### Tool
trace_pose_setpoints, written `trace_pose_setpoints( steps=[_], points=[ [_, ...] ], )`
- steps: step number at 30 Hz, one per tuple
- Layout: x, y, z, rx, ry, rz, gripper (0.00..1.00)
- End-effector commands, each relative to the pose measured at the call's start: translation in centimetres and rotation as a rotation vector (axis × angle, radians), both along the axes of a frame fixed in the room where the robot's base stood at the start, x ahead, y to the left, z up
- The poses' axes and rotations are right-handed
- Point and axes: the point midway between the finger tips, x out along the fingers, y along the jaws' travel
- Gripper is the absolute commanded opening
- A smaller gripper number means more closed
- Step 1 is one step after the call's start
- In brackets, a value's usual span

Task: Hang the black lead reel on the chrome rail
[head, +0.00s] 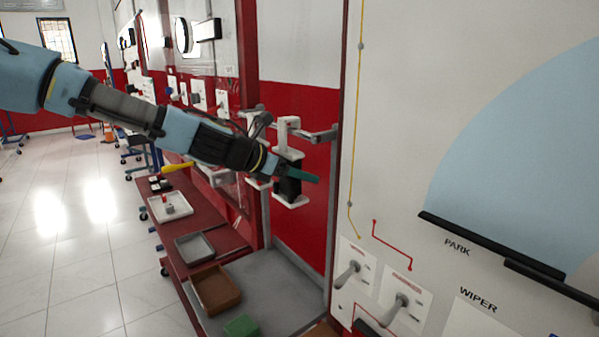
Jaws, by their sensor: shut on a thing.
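The black lead reel (289,187) has a black drum between white end plates and a white hook-shaped top. It is upright in front of the red wall panel. My gripper (304,176) reaches in from the left and is shut on the reel, with a teal finger across its drum. The grey metallic chrome rail (321,136) shows right of the reel's top, at about the height of its hook. The view does not settle whether the hook sits over the rail or in front of it. My gripper and the reel hide part of the rail.
Another white-framed item, partly hidden, is left of the reel. Below is a red bench with a white tray (158,212), a grey tray (194,248), a brown tray (216,290) and a green block (242,326). A large white trainer panel (395,150) stands close at right.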

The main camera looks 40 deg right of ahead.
Motion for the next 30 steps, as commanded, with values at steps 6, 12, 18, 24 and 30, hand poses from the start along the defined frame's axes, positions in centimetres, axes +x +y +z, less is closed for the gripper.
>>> trace_pose_setpoints(
  steps=[6,12,18,24,30],
  points=[
    [0.21,-0.2,-0.48,0.0,-0.001,-0.002,0.08],
    [0.22,-0.2,-0.45,0.0,0.0,-0.001,0.74],
    [0.22,-0.19,-0.46,0.0,0.0,-0.001,0.97],
    [0.22,-0.18,-0.5,0.0,0.0,-0.001,1.0],
    [0.44,-0.33,0.12,0.0,0.0,-0.002,1.0]
  ],
)
